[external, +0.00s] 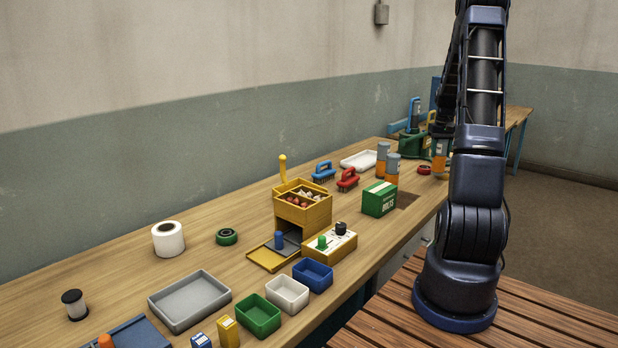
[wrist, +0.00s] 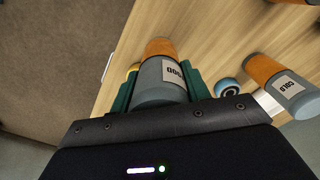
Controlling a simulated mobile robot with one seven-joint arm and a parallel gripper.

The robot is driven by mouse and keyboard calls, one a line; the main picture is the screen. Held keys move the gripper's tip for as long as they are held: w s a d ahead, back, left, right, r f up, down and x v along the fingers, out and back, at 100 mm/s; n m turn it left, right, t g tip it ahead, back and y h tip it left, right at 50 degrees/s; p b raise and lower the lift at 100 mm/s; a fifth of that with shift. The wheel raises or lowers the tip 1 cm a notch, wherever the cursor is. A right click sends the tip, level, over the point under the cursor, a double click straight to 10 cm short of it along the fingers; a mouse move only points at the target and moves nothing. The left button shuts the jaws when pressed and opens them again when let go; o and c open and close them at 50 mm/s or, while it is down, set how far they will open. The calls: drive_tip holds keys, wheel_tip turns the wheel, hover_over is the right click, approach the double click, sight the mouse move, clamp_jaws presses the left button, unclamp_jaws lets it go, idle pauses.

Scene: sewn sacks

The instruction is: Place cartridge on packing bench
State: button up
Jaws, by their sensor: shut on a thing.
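My gripper (wrist: 160,84) is shut on a cartridge, a grey and orange cylinder (wrist: 160,70) with a white label, between green fingers in the wrist view. In the external view the held cartridge (external: 440,160) is at the far right end of the long wooden bench (external: 120,270), beside my arm. I cannot tell whether its base touches the bench. Two similar grey and orange cylinders (external: 383,158) (external: 392,170) stand upright on the bench to its left. One labelled cylinder shows at the right in the wrist view (wrist: 280,85).
A green box (external: 380,198), a red brush (external: 348,179), a white tray (external: 358,160) and a red ring (external: 424,169) lie nearby. Another wooden bench (external: 517,116) stands behind. Floor (wrist: 60,60) lies beyond the bench edge in the wrist view.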

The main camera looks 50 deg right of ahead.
sight(439, 160)
drive_tip(key=shift+f, duration=2.2)
drive_tip(key=o, duration=1.2)
drive_tip(key=shift+f, duration=0.1)
wheel_tip(439, 160, up, 12)
drive_tip(key=shift+a+r, duration=0.1)
drive_tip(key=shift+r, duration=0.1)
